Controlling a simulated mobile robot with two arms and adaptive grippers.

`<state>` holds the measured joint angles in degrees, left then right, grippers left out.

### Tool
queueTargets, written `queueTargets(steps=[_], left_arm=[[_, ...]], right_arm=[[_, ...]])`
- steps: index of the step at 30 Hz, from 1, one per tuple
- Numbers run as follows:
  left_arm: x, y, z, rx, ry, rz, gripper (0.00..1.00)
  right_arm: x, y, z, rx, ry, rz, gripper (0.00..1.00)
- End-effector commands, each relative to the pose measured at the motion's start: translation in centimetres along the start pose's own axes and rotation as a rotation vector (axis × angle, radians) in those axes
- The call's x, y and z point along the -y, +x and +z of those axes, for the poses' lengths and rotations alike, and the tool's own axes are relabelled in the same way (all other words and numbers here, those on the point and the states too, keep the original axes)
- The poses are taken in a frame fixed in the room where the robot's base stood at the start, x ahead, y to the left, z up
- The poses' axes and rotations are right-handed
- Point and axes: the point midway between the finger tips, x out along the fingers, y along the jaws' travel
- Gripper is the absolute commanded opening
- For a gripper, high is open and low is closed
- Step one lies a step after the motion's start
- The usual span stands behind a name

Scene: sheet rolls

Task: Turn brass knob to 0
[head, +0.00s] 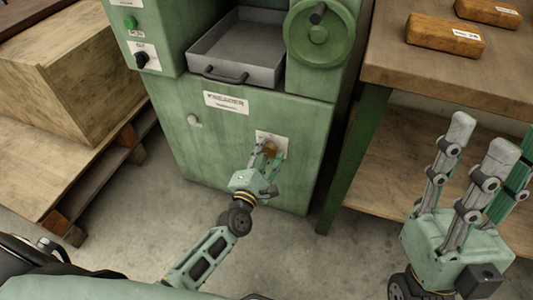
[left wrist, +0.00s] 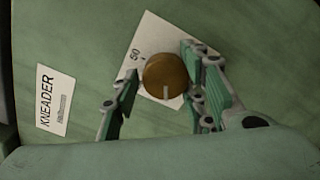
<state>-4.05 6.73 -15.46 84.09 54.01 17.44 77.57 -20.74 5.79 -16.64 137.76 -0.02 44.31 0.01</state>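The brass knob (head: 270,149) sits on a white plate (head: 281,142) on the lower front of the green machine. In the left wrist view the knob (left wrist: 165,75) shows a pale mark at its lower edge. A "50" (left wrist: 135,54) is printed on the plate at the knob's upper left; no 0 can be read. My left gripper (left wrist: 160,78) is open, its fingers on either side of the knob; a gap shows at the left finger, and contact at the right one is unclear. My right gripper (head: 478,135) is open and empty, beside the wooden table.
The green machine (head: 180,110) bears a "KNEADER" label (head: 226,102), a grey tray (head: 240,50), a handwheel (head: 320,35) and a black switch (head: 142,59). A wooden table (head: 400,70) with wooden blocks (head: 445,40) stands at right. A crate on a pallet (head: 60,90) stands at left.

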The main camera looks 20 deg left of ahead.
Motion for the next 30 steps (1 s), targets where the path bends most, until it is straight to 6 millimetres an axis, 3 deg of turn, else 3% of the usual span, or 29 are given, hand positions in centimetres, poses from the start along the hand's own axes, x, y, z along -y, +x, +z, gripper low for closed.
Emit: queueTargets(steps=[3,14,30], left_arm=[[0.0,0.1,0.2,0.003,0.000,0.000,0.51],[0.2,-0.6,-0.1,0.000,0.002,-0.003,0.51],[0.2,-10.5,0.0,0.000,0.001,-0.004,0.51]], right_arm=[[0.0,0.0,0.0,0.000,0.000,0.000,0.40],[0.0,0.0,0.1,0.001,0.001,0.001,0.40],[0.0,0.0,0.0,0.001,0.000,0.000,0.40]])
